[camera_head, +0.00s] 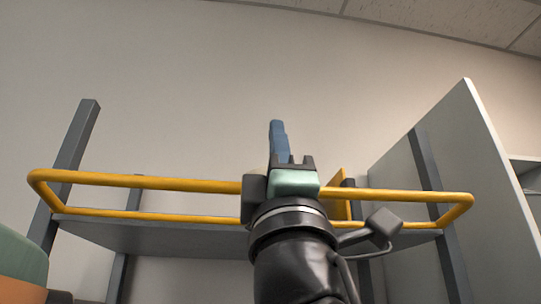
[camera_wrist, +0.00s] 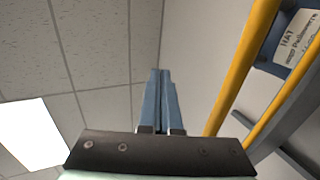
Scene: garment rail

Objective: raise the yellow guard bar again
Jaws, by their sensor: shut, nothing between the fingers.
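The yellow guard bar (camera_head: 130,180) is a long rounded loop along the grey shelf (camera_head: 150,234). Its upper rail shows above the shelf's edge and its lower rail runs close along that edge. My gripper (camera_head: 276,124) points upward in front of the bar's middle and hides part of both rails. Its blue fingers are together and empty, with their tips above the upper rail in the picture. In the wrist view the closed fingers (camera_wrist: 158,75) are left of the bar's two yellow rails (camera_wrist: 242,65). A gap shows beside the fingertips; contact lower down is hidden.
A white panel (camera_head: 440,165) stands at the right. Grey posts (camera_head: 74,140) carry the shelf. A yellow plate (camera_head: 341,190) stands behind the bar. A dark blue thing with a white label (camera_wrist: 296,38) is behind the rails. Green and orange shapes (camera_head: 20,262) fill the lower left corner.

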